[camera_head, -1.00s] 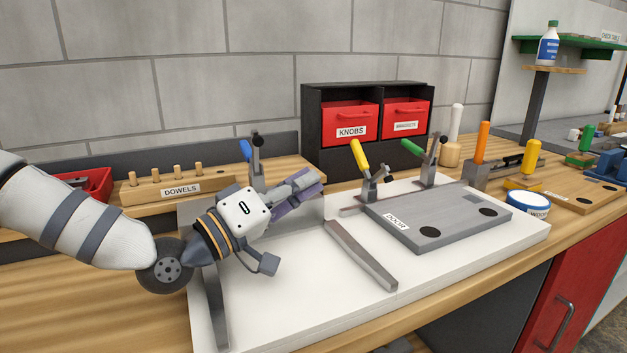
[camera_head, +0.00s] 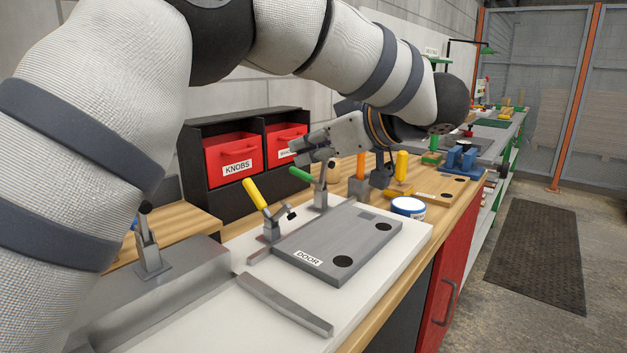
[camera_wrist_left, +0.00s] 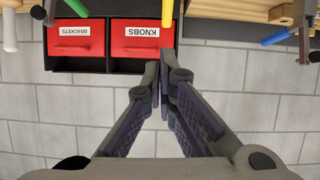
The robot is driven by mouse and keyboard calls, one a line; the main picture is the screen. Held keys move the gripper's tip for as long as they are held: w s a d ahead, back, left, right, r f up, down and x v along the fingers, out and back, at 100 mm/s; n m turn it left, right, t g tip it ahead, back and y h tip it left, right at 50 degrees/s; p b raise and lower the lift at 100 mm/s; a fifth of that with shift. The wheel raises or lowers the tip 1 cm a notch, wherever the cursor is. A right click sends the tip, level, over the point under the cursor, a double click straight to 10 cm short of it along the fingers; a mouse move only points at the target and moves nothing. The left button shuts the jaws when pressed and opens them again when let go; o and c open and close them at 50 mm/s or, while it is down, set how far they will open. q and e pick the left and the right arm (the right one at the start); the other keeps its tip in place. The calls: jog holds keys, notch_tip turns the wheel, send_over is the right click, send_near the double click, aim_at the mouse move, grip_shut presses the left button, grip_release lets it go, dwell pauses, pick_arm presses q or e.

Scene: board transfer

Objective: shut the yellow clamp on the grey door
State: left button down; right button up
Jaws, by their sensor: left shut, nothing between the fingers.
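The grey door (camera_head: 325,245), labelled DOOR, lies flat on a white board (camera_head: 405,245). The yellow clamp (camera_head: 258,198) stands at the door's back left edge, its handle tilted up and leaning left, away from the door. The yellow handle also shows at the top of the left wrist view (camera_wrist_left: 167,12). My left gripper (camera_head: 298,150) is shut and empty. It is up in front of the drawer unit, above and right of the yellow handle and apart from it in the picture. My right gripper is out of view.
A green-handled clamp (camera_head: 314,185) stands behind the door, below my left gripper. A black unit (camera_head: 200,160) with red drawers is at the back. An orange handle (camera_head: 361,166) and a blue-rimmed tub (camera_head: 408,207) are to the right. A grey bar (camera_head: 285,302) lies in front.

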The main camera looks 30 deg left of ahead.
pick_arm(q)
jog(key=shift+g+h, duration=0.3)
jog(key=x, duration=0.4)
jog(key=f+x, duration=0.1)
jog(key=x, duration=0.3)
jog(key=shift+s+d, duration=0.1)
jog(key=shift+s, duration=0.1)
jog(key=d+f, duration=0.2)
jog(key=f, duration=0.1)
jog(key=shift+d+f+p, duration=0.1)
jog(key=shift+d+p, duration=0.15)
jog(key=shift+p, duration=0.05)
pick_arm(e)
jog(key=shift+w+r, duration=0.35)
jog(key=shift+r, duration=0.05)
